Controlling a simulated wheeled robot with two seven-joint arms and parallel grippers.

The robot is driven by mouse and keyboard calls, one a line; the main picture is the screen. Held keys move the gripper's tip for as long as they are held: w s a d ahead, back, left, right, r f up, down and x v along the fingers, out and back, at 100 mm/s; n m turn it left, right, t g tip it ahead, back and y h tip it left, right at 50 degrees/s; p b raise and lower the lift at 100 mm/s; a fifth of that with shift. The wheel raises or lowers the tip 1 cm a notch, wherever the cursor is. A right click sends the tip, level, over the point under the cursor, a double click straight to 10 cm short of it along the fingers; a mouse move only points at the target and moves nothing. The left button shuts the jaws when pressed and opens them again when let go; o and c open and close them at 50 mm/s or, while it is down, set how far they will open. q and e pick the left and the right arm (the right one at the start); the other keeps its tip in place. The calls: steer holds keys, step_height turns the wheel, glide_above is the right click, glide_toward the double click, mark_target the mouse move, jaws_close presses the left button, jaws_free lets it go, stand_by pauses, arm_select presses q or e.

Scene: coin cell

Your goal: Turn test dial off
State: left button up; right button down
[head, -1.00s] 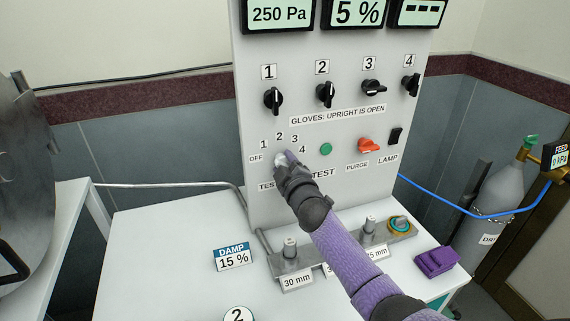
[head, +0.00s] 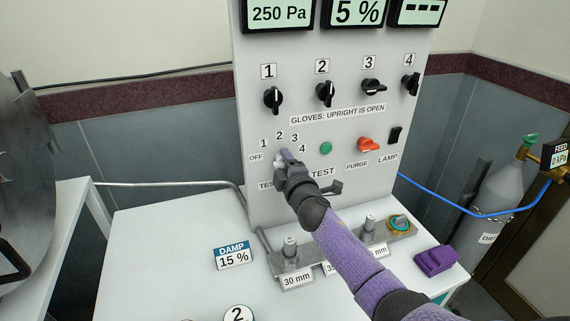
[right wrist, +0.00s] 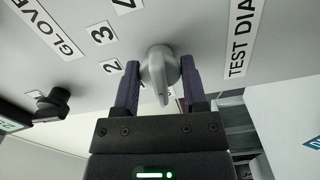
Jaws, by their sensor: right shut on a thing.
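The test dial (right wrist: 160,72) is a pale grey knob on the white panel. In the right wrist view it sits between the two purple fingers of my right gripper (right wrist: 160,85), which is shut on it. In the head view the right gripper (head: 284,157) covers most of the dial. Marks OFF (head: 256,157), 1, 2, 3 and 4 (head: 302,148) run in an arc around it. I cannot tell which mark the dial points to. My left gripper is not in view.
A green button (head: 326,148), an orange purge knob (head: 369,144) and a black lamp switch (head: 394,135) are to the right. Black glove knobs (head: 326,94) are above.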

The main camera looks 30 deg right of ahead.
steer(key=shift+c, duration=0.7)
jaws_free()
steer(key=shift+s, duration=0.15)
steer(key=p+v, duration=0.2)
steer(key=v, duration=0.7)
steer(key=shift+s, duration=0.35)
